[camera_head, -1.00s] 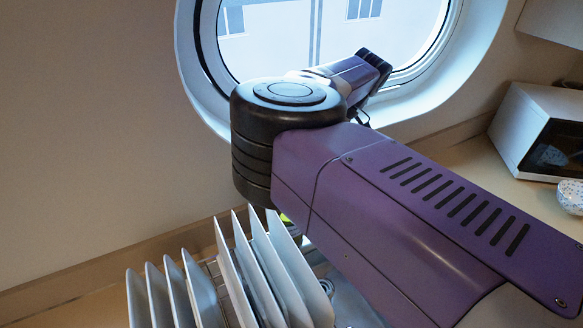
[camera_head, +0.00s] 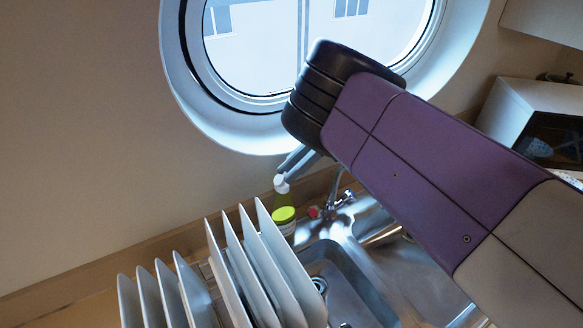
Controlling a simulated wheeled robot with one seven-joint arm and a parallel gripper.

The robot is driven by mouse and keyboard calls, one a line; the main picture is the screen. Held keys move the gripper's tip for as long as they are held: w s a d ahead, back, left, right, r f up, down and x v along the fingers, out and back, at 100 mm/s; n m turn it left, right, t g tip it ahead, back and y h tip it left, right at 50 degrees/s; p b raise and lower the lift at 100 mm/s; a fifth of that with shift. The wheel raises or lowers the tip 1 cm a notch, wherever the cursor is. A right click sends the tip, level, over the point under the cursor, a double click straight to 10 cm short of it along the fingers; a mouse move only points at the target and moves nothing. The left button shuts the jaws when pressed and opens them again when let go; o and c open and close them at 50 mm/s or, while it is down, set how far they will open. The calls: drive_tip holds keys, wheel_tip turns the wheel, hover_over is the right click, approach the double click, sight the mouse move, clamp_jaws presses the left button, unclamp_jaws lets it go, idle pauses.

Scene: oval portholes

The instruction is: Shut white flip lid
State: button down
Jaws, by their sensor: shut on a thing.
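A yellow-green bottle (camera_head: 284,214) stands behind the plate rack near the wall. A white top (camera_head: 281,183) sits above its body; it looks like the white flip lid, but its angle is too small to read. My gripper (camera_head: 287,166) shows as grey parts reaching down from behind my black arm joint to this white top. It is shut and appears to be on the white top. The finger contact is too small to see clearly, and my arm hides the rest of my wrist.
White plates (camera_head: 262,272) stand upright in a rack in front of the bottle. A metal sink (camera_head: 345,280) with a tap (camera_head: 345,198) lies to its right. The oval porthole (camera_head: 255,105) is behind. A white microwave (camera_head: 505,112) stands at the right.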

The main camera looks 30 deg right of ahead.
drive_tip(key=c, duration=1.5)
unclamp_jaws()
drive_tip(key=shift+d+f, duration=0.1)
drive_tip(key=shift+f, duration=0.1)
drive_tip(key=shift+o, duration=0.3)
drive_tip(key=shift+r, duration=0.1)
drive_tip(key=b+v, duration=0.1)
drive_tip(key=v, duration=0.6)
drive_tip(key=shift+d+r, duration=0.2)
drive_tip(key=shift+d, duration=0.1)
drive_tip(key=shift+o, duration=0.2)
